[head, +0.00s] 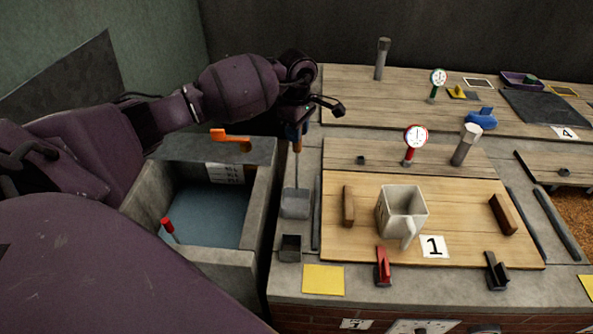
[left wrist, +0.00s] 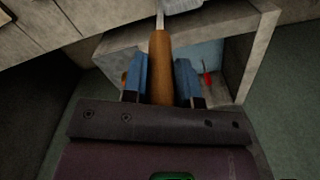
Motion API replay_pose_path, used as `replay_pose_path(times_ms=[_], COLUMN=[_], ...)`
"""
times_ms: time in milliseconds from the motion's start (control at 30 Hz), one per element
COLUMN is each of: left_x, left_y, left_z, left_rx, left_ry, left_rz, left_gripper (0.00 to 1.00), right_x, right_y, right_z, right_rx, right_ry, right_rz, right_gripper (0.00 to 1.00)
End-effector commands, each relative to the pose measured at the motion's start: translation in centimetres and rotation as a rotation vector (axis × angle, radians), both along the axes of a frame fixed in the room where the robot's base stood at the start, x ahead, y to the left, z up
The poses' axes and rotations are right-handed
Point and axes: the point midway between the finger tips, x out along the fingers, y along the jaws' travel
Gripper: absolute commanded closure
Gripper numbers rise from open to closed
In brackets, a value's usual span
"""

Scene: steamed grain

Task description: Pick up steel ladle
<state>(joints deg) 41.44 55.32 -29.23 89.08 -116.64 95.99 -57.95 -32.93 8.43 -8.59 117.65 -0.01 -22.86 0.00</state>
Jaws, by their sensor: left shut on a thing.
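The steel ladle (head: 295,203) has a square grey bowl, a thin rod and a wooden handle, and it stands upright at the left of the worktop. My left gripper (head: 297,131) comes in from above and is shut on the wooden handle. In the left wrist view the handle of the ladle (left wrist: 160,65) lies between the two blue fingers, with the rod and part of the bowl beyond them. I cannot tell whether the bowl touches the worktop. My right gripper is not in view.
A stone basin of water (head: 205,215) with a red-handled thing (head: 169,228) lies left of the ladle. A small square cup (head: 290,247) stands just in front of the bowl. A wooden board (head: 460,215) with a white mug (head: 401,213) and a wooden block (head: 348,206) lies to the right.

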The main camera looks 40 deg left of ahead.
Motion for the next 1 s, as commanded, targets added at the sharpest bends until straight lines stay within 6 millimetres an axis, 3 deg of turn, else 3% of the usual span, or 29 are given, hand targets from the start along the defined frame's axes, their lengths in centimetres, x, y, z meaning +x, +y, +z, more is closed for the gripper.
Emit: replay_pose_path(times_ms=[167,367,800,1000], left_x=[0.0,0.1,0.1,0.0], left_y=[0.0,0.0,0.0,0.0], left_z=[0.4,2.9,13.9,17.6], left_rx=[0.0,0.001,0.001,0.001], left_ry=[-0.002,-0.006,-0.006,-0.004], left_rz=[0.0,0.0,0.0,-0.001], left_gripper=[1.0,1.0,1.0,1.0], right_x=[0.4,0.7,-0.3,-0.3], right_y=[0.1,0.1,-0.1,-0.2], right_z=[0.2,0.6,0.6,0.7], right_rx=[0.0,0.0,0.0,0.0], right_ry=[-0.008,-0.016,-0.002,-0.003], right_rz=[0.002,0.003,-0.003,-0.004], right_gripper=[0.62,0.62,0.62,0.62])
